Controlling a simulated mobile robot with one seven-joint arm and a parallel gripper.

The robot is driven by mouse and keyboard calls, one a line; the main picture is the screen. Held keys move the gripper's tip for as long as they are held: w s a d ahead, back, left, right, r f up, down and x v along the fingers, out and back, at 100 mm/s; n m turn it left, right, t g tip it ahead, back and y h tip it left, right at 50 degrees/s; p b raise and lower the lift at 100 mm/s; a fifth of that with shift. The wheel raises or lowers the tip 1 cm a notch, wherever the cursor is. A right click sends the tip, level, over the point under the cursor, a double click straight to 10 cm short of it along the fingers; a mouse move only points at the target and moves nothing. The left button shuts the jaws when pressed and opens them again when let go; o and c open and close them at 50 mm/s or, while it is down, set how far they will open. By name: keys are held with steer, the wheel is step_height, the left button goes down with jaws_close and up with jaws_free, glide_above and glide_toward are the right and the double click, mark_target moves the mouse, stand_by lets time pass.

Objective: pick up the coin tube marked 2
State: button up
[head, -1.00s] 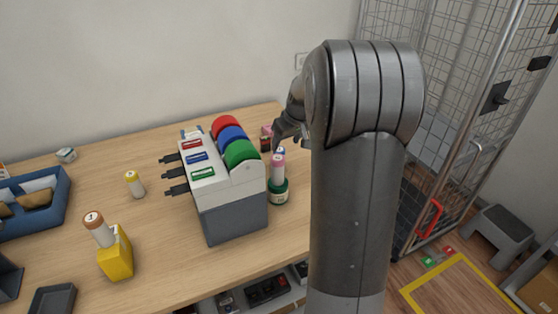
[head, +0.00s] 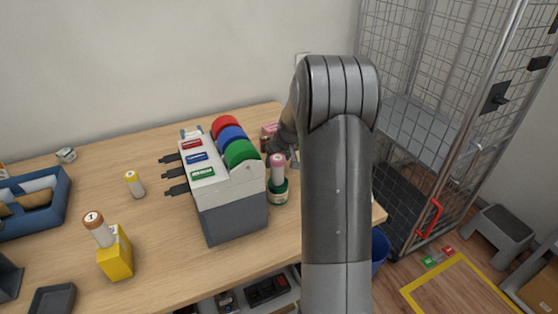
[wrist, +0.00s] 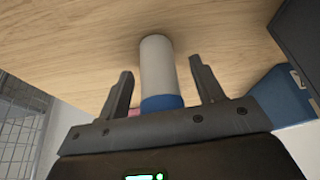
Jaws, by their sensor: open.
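In the wrist view, a white coin tube (wrist: 157,65) with a blue end (wrist: 161,103) stands between the two fingers of my gripper (wrist: 161,70). The fingers are open, with a gap on each side of it. No number shows on it. In the head view my gripper (head: 279,146) is low over the counter, partly behind my arm, and the blue-ended tube is hidden. Other tubes stand there: a pink-topped one (head: 278,172) in a green holder, a yellow-topped one (head: 134,184), and a brown-topped one (head: 97,228) in a yellow holder.
A tape dispenser (head: 235,215) with red, blue and green rolls stands just left of the green holder (head: 278,194). A blue tray (head: 60,205) is at the far left. A wire cage trolley (head: 440,80) stands right of the counter.

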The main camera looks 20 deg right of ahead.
steer(key=c, duration=1.2)
steer(key=shift+o, duration=0.2)
steer(key=shift+r, duration=0.1)
